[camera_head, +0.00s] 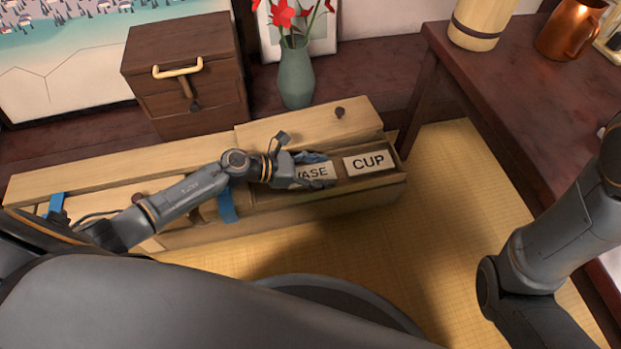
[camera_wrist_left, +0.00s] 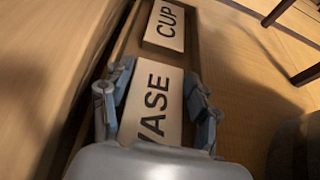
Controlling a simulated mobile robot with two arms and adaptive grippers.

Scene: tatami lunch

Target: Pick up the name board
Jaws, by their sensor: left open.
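A white board with black letters, of which "ASE" reads clearly, lies in the long wooden box; this VASE board (camera_head: 314,172) is partly hidden by my left gripper (camera_head: 318,168). In the left wrist view the VASE board (camera_wrist_left: 153,107) lies between the two open fingers of the left gripper (camera_wrist_left: 161,85), one on each side, with its near end hidden by the gripper's body. A second white board, the CUP board (camera_head: 369,162), lies farther right in the same box. It also shows beyond the fingertips in the left wrist view (camera_wrist_left: 165,25). My right gripper is out of view.
The long box (camera_head: 290,212) has a pale lid part with a dark knob behind the boards. A green vase (camera_head: 296,78) with red flowers and a brown drawer chest (camera_head: 185,75) stand behind. A dark table (camera_head: 500,70) with jugs is at right; tatami floor lies clear between.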

